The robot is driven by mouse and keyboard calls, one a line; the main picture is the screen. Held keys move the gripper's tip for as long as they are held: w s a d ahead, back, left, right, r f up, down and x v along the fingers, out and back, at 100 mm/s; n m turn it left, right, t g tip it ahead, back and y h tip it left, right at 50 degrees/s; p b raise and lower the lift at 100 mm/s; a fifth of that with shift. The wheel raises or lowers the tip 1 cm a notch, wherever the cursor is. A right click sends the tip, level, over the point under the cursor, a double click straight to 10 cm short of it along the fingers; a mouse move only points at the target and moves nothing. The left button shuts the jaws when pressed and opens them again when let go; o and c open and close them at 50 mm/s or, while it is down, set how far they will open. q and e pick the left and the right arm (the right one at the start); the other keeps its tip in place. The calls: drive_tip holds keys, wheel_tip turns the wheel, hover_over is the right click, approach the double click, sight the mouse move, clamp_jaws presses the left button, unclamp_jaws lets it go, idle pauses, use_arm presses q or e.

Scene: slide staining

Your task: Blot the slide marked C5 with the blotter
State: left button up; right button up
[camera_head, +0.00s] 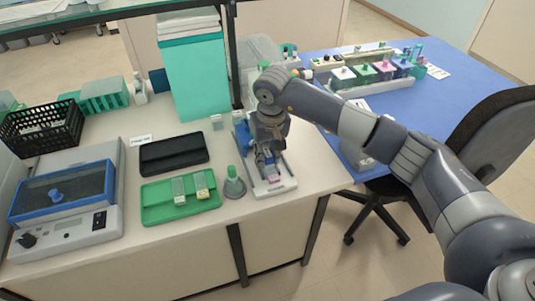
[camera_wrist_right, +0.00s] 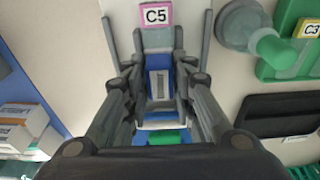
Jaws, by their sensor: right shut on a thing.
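The slide marked C5 (camera_wrist_right: 156,38) shows in the right wrist view, its pink-edged label at the top. It lies in a white holder, whose rim shows in the head view (camera_head: 275,190) near the table's front edge. My right gripper (camera_head: 266,158) is over this holder, pointing down. In the right wrist view its fingers (camera_wrist_right: 160,88) are shut on a blue and grey block, which looks like the blotter (camera_wrist_right: 159,62). The block is in line with the slide; whether it touches the glass I cannot tell. My left gripper is out of view.
A green tray (camera_head: 155,213) holds two other slides, one marked C3. A black case (camera_head: 173,153) lies behind it. A blue-lidded device (camera_head: 62,192) is at left, and a blue table (camera_head: 440,85) at right.

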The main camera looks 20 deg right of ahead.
drive_tip(key=shift+r+p, duration=1)
drive_tip(key=shift+r, duration=2.05)
